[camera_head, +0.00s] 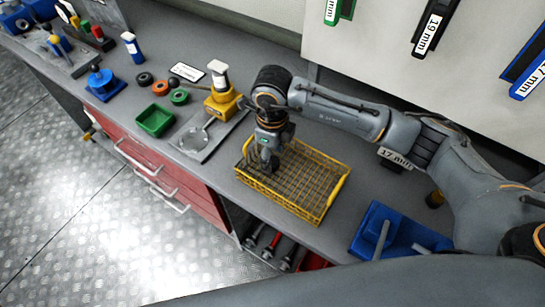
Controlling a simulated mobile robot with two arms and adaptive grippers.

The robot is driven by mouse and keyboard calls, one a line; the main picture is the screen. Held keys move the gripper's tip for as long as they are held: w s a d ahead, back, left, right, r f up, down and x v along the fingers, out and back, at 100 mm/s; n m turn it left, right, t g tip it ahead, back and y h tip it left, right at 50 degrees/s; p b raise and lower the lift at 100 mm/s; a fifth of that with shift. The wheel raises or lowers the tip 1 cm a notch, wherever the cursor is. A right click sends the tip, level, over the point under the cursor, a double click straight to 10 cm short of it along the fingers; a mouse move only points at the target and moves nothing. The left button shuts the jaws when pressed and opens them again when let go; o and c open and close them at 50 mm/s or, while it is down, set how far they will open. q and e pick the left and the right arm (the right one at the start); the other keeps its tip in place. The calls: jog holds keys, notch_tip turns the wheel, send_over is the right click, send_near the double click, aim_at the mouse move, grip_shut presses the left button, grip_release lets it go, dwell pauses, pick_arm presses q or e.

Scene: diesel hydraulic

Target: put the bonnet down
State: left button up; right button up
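My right gripper (268,164) points down over the left part of a yellow wire basket (322,214) on the grey workbench. Its fingers are small and dark against the mesh, so I cannot tell whether they are open or hold anything. I cannot make out a bonnet for certain; one may be hidden by the gripper. My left gripper is out of view.
Left of the basket are a grey plate (190,147), a yellow fixture (220,106), a green tray (155,120) and several rings. A blue block (368,236) stands right of the basket. Labelled holders (436,25) hang on the back wall.

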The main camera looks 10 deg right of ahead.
notch_tip(320, 180, up, 10)
jog(key=b, duration=0.2)
jog(key=shift+b, duration=0.35)
